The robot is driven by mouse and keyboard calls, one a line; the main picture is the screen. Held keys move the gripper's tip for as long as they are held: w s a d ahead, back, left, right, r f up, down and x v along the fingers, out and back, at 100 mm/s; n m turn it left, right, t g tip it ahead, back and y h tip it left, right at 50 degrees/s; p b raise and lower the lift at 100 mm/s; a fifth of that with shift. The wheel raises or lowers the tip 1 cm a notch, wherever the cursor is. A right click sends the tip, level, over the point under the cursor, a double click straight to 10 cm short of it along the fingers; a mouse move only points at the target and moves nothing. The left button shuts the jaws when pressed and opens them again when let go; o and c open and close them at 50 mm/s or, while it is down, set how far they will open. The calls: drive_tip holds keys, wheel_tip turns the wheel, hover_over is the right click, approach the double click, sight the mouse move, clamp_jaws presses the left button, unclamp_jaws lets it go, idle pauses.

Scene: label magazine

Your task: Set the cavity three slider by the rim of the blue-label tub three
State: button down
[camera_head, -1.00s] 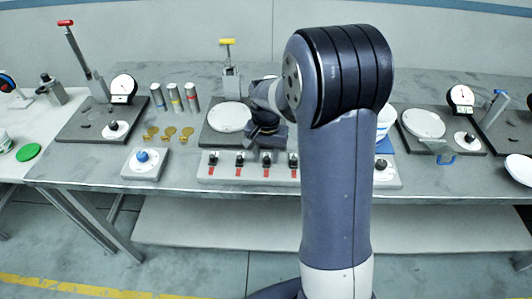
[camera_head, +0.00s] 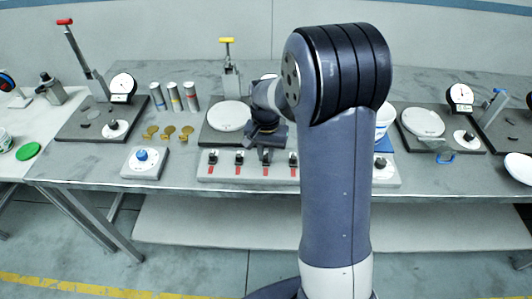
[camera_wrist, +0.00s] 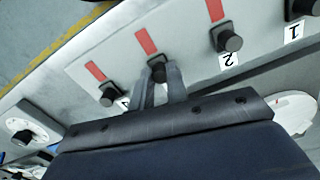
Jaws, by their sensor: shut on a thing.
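The cavity three slider (camera_wrist: 157,66) is a dark knob on the grey slider panel (camera_wrist: 190,45), between the knob labelled 2 and the one near label 4. My gripper (camera_wrist: 161,78) is shut on this knob, its two fingers on either side. A red strip lies beside the knob. In the head view my gripper (camera_head: 266,153) reaches down onto the third knob from the left of the panel (camera_head: 205,179). A white tub (camera_head: 386,116) stands behind my arm, partly hidden; I cannot read a label or number on it.
The other sliders (camera_head: 239,157) flank the gripped one closely. A round white plate (camera_head: 228,116) lies behind the panel. Brass discs (camera_head: 168,132), banded cylinders (camera_head: 175,97) and a blue knob box (camera_head: 144,160) stand to the left. My arm hides the panel's right part.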

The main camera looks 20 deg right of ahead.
drive_tip(key=shift+s+a+b, duration=0.2)
drive_tip(key=shift+s+a, duration=0.1)
drive_tip(key=shift+s, duration=0.6)
drive_tip(key=shift+s+a+b, duration=0.15)
drive_tip(key=shift+s+a, duration=0.15)
drive_tip(key=shift+s, duration=0.55)
drive_tip(key=c, duration=1.4)
unclamp_jaws()
drive_tip(key=shift+s, duration=0.1)
drive_tip(key=shift+o, duration=0.2)
wheel_tip(320, 180, up, 11)
drive_tip(key=shift+b, duration=0.3)
drive_tip(key=shift+f, duration=0.2)
